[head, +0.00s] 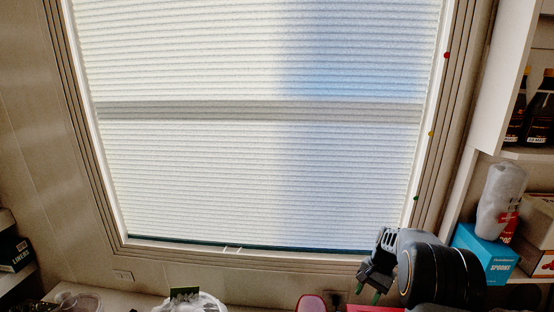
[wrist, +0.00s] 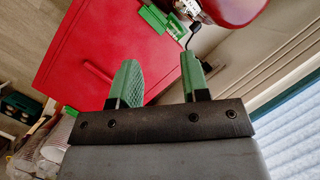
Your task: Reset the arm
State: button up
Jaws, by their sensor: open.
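My gripper (wrist: 160,75) shows in the wrist view with its two green fingers apart and nothing between them. Beyond the fingers is a large red flat-sided object (wrist: 95,40), and no contact with it is visible. In the head view my gripper (head: 369,289) is at the lower right, in front of the window's lower right corner. Its dark wrist is to its right and hides part of what is behind. The fingertips are small and partly cut off there.
A window with a pleated blind (head: 250,180) fills the middle. Shelves on the right hold a blue box (head: 484,256), a wrapped roll (head: 500,195) and dark bottles (head: 538,115). A white bag (head: 190,303) is at the bottom. A dark red rounded object (wrist: 232,10) is near the fingers.

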jog(key=s+a+r+n+t+h+p, duration=0.1)
jog(key=s+a+r+n+t+p, duration=0.2)
jog(key=s+r, duration=0.7)
jog(key=s+a+r+n+t+h+p, duration=0.2)
jog(key=s+a+r+n+p, duration=0.3)
jog(key=r, duration=1.3)
jog(key=s+a+p, duration=0.3)
jog(key=s+p, duration=0.2)
jog(key=shift+s+n+t, duration=0.3)
jog(key=shift+s+t, duration=0.1)
jog(key=shift+a, duration=0.1)
